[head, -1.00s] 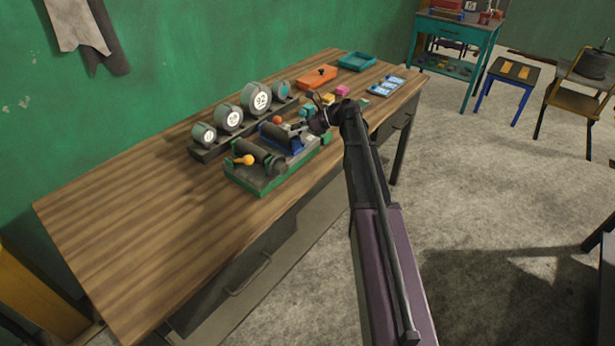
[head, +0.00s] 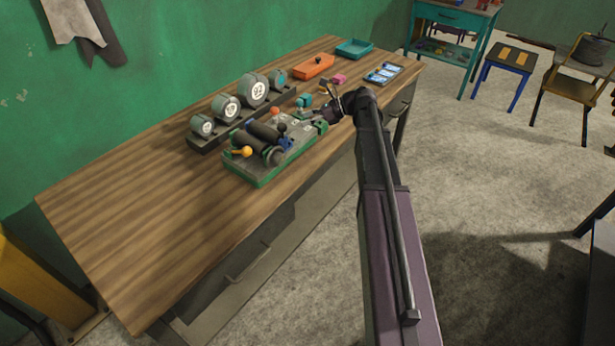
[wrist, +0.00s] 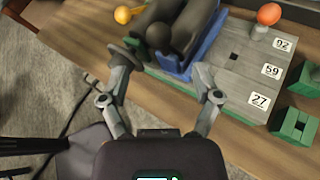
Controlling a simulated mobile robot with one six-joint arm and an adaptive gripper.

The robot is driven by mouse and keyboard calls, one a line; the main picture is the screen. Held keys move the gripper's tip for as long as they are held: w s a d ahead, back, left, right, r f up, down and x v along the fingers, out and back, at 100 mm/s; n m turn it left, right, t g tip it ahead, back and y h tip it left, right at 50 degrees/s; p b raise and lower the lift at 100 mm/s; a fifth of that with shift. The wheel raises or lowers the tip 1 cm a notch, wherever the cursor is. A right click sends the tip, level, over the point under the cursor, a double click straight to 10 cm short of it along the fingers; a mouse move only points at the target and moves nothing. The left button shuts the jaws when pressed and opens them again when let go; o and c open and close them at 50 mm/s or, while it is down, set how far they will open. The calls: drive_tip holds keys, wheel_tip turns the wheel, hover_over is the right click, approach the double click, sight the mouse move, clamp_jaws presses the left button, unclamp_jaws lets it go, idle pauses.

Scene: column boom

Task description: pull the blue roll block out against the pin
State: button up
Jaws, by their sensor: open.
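The blue roll block (head: 287,143) is partly hidden among the dark rolls (head: 266,131) of a green-edged fixture (head: 262,180) on the workbench. In the wrist view the blue block (wrist: 206,42) carries a dark roll and lies close beside another dark roll. A black ball knob (wrist: 160,37) stands at its near end. My gripper (wrist: 164,70) is open and empty, its two fingers spread on either side of the block's near end. In the head view my gripper (head: 326,105) is at the fixture's right end. I cannot make out the pin for certain.
A yellow knob (head: 246,152) is at the fixture's left, an orange knob (head: 275,111) behind it. Number plates (wrist: 272,71) and green blocks (wrist: 296,125) lie right in the wrist view. The bench's left (head: 110,220) is clear.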

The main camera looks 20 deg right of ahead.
drive_tip(key=p+v, duration=0.2)
drive_tip(key=v, duration=0.3)
drive_tip(key=s+a+f+n+g+h+p, duration=0.35)
drive_tip(key=s+a+n+h, duration=0.25)
drive_tip(key=s+a+n, duration=0.5)
drive_tip(key=s+n+h+p, duration=0.4)
drive_tip(key=s+n+h, duration=0.3)
drive_tip(key=s+n, duration=0.5)
drive_tip(key=shift+s+a+r+n, duration=0.15)
drive_tip(key=shift+r+n, duration=0.05)
drive_tip(key=shift+n, duration=0.1)
idle(0.3)
idle(0.4)
